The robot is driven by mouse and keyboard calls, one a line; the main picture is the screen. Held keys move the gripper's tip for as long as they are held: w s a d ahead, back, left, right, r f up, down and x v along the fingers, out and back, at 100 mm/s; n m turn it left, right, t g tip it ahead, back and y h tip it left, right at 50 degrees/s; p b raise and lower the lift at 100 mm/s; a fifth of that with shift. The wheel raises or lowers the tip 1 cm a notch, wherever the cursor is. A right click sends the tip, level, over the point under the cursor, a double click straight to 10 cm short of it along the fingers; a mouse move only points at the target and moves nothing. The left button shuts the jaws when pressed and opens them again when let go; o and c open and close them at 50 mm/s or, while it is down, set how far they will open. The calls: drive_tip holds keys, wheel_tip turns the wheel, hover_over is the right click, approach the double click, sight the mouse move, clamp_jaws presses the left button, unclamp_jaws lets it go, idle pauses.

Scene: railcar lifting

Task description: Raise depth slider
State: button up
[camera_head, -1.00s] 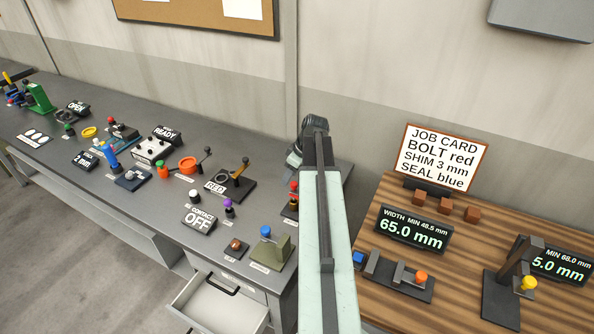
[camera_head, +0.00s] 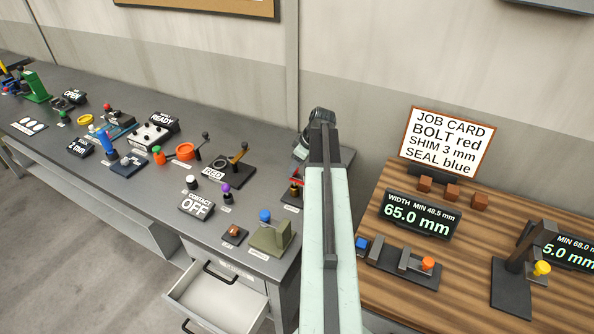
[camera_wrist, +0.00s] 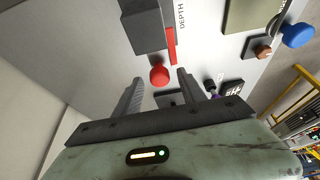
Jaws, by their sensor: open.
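The depth slider shows in the wrist view as a dark grey block with a red strip and a round red knob (camera_wrist: 159,75), beside the printed word DEPTH. My gripper (camera_wrist: 159,79) is open, with one finger on each side of the knob as seen in the wrist view. I cannot tell how far the knob lies between the fingers in depth; no contact shows. In the head view the slider's red parts (camera_head: 296,188) show at the bench's right end, partly hidden by my arm. My gripper's fingers are not clear there.
A green block with a blue knob (camera_head: 267,235) and a small brown-knobbed control (camera_head: 234,232) stand near the slider. An open drawer (camera_head: 216,299) juts out below. A wooden table (camera_head: 385,285) with gauges and a job card (camera_head: 445,140) is at right.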

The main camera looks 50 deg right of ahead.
drive_tip(key=shift+r, duration=0.1)
clamp_jaws()
idle(1.2)
